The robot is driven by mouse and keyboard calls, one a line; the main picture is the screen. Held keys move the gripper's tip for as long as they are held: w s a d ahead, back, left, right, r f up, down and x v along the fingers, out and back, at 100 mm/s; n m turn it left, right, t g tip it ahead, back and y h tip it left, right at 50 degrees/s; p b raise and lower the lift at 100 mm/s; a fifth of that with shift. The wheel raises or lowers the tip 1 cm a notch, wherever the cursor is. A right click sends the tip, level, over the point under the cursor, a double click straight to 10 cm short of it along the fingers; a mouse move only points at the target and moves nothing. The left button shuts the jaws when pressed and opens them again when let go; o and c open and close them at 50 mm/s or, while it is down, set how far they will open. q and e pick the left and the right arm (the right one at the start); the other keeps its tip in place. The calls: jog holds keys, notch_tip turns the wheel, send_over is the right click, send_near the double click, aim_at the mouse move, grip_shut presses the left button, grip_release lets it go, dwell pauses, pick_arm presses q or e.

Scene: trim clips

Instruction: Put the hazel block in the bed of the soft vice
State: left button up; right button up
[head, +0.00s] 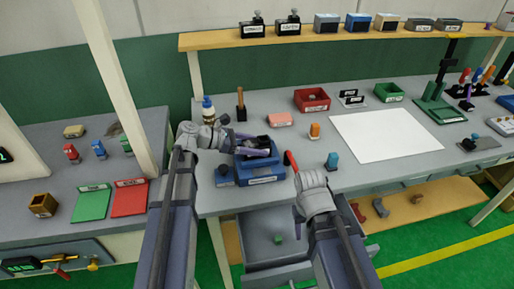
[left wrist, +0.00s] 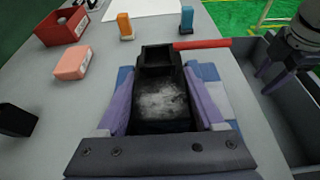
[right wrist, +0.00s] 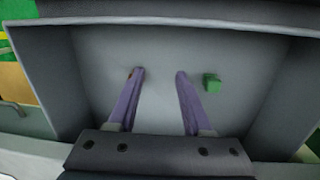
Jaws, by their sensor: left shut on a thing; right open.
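The blue vice (head: 262,178) stands at the bench's front edge, with dark parts on top and a red handle (head: 290,160). My left gripper (head: 256,146) is over it, shut on a dark piece (left wrist: 160,98) at the vice; the red handle (left wrist: 202,44) sticks out past its fingers. My right gripper (right wrist: 160,74) is open and empty above the open drawer (head: 262,246). A small green block (right wrist: 211,82) lies in the drawer, right of the fingers and apart from them; it also shows in the head view (head: 278,238). I cannot surely tell which block is hazel.
A pink block (head: 280,119), an orange piece (head: 314,131) and a blue piece (head: 332,161) stand on the bench near the vice. A red bin (head: 312,100) is behind them. A white sheet (head: 388,136) lies clear to the right. A lower shelf (head: 430,212) holds several small parts.

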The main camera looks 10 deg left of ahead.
aim_at(249, 144)
pick_arm(q)
jog(key=shift+f, duration=0.1)
pick_arm(e)
jog(key=shift+f, duration=0.15)
pick_arm(q)
jog(key=o, duration=1.1)
jog(key=shift+f, duration=0.1)
jog(key=shift+c, duration=0.2)
jog(key=o, duration=0.4)
jog(key=shift+o, duration=0.3)
jog(key=shift+r, duration=0.3)
pick_arm(e)
jog(key=shift+r, duration=0.25)
pick_arm(q)
jog(key=p+v, duration=0.2)
jog(key=v, duration=0.4)
jog(key=shift+a+r+p, duration=0.1)
jog(key=shift+p, duration=0.2)
jog(key=shift+s+a+r, duration=0.15)
jog(key=shift+s+a, duration=0.1)
jog(key=shift+a, duration=0.35)
pick_arm(e)
jog(key=shift+r, duration=1.35)
